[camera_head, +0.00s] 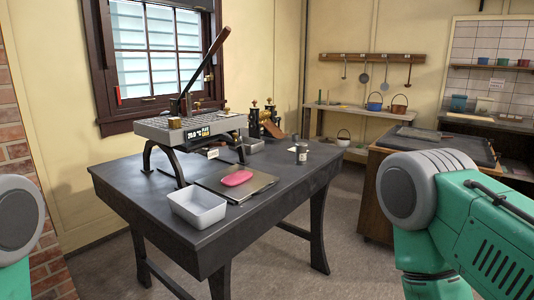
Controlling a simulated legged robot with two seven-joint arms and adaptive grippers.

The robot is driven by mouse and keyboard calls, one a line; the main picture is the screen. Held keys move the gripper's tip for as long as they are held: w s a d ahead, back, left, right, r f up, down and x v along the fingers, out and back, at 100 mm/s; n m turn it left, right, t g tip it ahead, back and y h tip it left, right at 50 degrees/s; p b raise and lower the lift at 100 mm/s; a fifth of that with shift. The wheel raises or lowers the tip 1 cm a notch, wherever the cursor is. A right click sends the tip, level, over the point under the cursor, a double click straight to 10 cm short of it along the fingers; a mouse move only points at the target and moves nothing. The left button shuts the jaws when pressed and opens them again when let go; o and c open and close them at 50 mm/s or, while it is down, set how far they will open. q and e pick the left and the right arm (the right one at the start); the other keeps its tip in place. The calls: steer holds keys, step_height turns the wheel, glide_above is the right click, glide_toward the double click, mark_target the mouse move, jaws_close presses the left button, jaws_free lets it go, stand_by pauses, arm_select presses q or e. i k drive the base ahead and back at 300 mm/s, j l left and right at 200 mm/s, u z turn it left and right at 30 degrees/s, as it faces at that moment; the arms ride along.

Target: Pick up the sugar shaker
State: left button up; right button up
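A small metal-looking cylinder (301,153), which appears to be the sugar shaker, stands upright on the dark table (290,185) near its right side. It is small in the picture, so its lid and details are hard to make out. Nothing touches it from my side. Neither of my grippers is in view. Only parts of my arms show, a grey joint at the left edge and a green and grey arm at the lower right, both well apart from the table.
A wooden counter (377,196) stands right. Open floor (345,258) lies between.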

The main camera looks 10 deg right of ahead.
mark_target(301, 148)
steer(key=i+l+u, duration=0.3)
steer(key=l, duration=0.35)
steer(key=i+l+u, duration=0.15)
steer(key=l, duration=0.25)
steer(key=i+l+u, duration=0.2)
steer(key=l, duration=0.2)
steer(key=i+l+u, duration=0.15)
steer(key=l, duration=0.25)
